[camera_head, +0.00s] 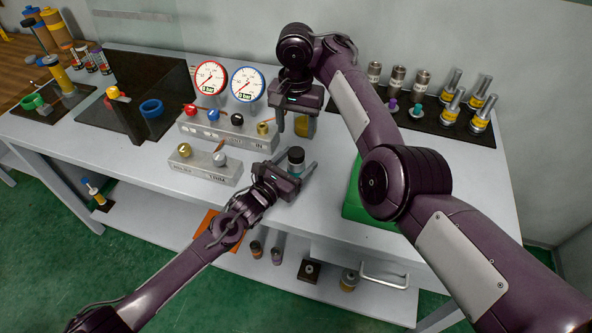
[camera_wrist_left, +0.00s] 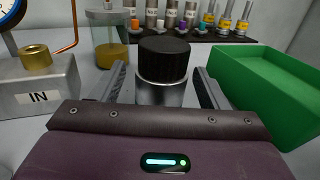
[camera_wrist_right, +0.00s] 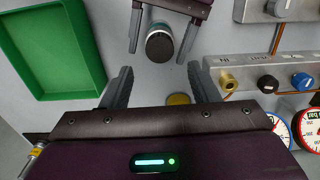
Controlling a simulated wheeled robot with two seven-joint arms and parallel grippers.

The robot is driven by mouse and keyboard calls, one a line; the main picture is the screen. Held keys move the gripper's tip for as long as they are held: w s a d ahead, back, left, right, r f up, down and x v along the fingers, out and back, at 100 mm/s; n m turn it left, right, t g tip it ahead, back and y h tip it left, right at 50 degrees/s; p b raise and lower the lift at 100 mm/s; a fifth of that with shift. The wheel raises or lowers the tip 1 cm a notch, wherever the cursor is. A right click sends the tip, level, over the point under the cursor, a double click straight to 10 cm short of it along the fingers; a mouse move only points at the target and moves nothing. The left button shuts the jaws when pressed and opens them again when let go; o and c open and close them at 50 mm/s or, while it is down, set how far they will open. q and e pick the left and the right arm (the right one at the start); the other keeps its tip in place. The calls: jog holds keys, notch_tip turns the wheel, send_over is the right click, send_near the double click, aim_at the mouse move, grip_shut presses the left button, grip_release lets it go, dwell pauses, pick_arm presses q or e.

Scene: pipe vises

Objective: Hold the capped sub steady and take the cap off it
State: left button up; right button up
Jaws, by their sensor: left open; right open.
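The capped sub (camera_head: 296,160) is a short silver cylinder with a black ribbed cap (camera_wrist_left: 163,52), standing upright on the white bench. My left gripper (camera_head: 305,176) is open, with one finger on each side of the sub; the left wrist view shows gaps beside it. In the right wrist view the capped sub (camera_wrist_right: 159,45) stands between the left gripper's fingers. My right gripper (camera_head: 293,127) is open and empty, above the bench behind the sub. A jar with yellow contents (camera_wrist_left: 108,40) stands beneath the right gripper, partly hidden by it in the head view.
A grey manifold block (camera_head: 228,128) with knobs and two gauges stands left of the grippers, with a smaller valve block (camera_head: 204,166) before it. A green tray (camera_wrist_left: 262,85) lies to the right. Several silver fittings (camera_head: 397,76) stand on a dark mat at the back right.

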aim_at(296, 152)
pick_arm(q)
grip_shut()
pick_arm(e)
jog(key=m, duration=0.1)
jog(key=d+m, duration=0.1)
jog(key=m, duration=0.1)
jog(key=w+m, duration=0.1)
jog(key=shift+d+f+m+h, duration=0.15)
jog(key=shift+f+m+h, duration=0.1)
jog(key=shift+m+h, duration=0.15)
jog(key=m, duration=1.2)
jog(key=shift+w+d+r+g, duration=0.1)
jog(key=shift+g, duration=0.2)
jog(key=m, duration=0.1)
jog(key=a+m, duration=0.1)
jog(key=m, duration=0.1)
jog(key=s+m, duration=0.1)
jog(key=m, duration=0.1)
jog(key=shift+a+r+y, duration=0.1)
jog(key=shift+a+y, duration=0.05)
jog(key=shift+y, duration=0.15)
jog(key=shift+s+m, duration=0.1)
jog(key=shift+m, duration=0.2)
jog(key=shift+f, duration=4.05)
